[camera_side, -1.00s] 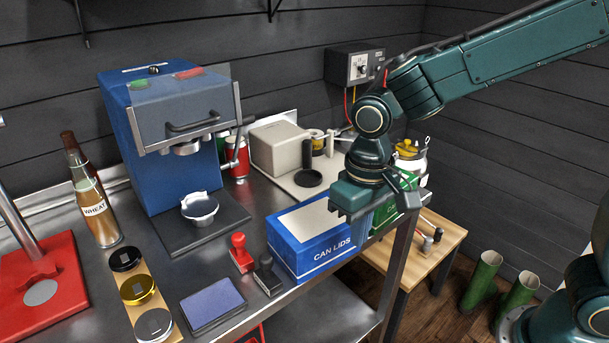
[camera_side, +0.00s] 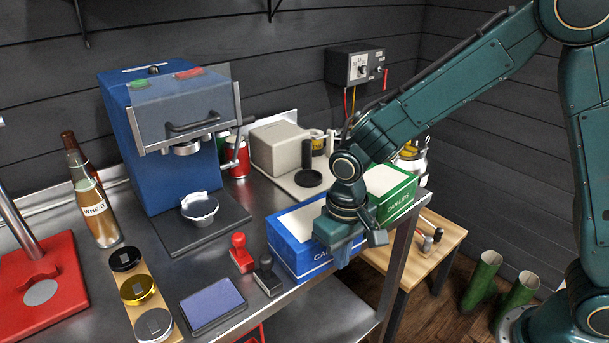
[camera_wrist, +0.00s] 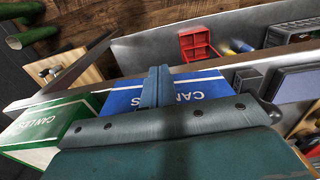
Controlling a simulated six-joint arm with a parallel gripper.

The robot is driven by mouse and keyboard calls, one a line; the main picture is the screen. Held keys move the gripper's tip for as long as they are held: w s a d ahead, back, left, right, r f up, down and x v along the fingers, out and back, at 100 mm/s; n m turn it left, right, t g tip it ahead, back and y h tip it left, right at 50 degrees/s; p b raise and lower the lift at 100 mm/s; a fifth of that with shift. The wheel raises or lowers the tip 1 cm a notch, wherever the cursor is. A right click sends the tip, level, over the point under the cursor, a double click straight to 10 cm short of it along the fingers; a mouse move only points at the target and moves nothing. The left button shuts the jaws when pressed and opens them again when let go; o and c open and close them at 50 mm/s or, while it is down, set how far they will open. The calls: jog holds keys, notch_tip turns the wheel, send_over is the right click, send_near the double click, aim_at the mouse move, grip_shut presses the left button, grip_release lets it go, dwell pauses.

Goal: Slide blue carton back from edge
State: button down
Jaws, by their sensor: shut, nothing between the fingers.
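The blue carton (camera_side: 293,241), printed with white lettering, sits on the steel bench at its front edge. In the wrist view its blue front face (camera_wrist: 203,90) shows, with lettering, on both sides of the fingers. My gripper (camera_side: 342,258) is shut and empty, in front of the carton's right part and hiding some of its lettering. In the wrist view the closed fingers (camera_wrist: 155,87) lie over the carton's face; I cannot tell whether they touch it. The carton's top is partly hidden behind my wrist.
A green carton (camera_side: 400,199) stands right beside the blue one. Red and black stamps (camera_side: 241,254) and an ink pad (camera_side: 211,303) stand to the left. A blue machine (camera_side: 170,140) is behind on the left, and a cream box (camera_side: 280,148) is behind.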

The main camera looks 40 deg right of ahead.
jog(key=shift+w, duration=0.3)
jog(key=shift+w, duration=0.1)
jog(key=shift+w, duration=3.1)
jog(key=shift+s, duration=0.15)
jog(key=shift+s, duration=1.6)
jog(key=shift+s+r, duration=0.25)
jog(key=shift+s, duration=0.05)
notch_tip(320, 180, up, 9)
jog(key=shift+r, duration=0.3)
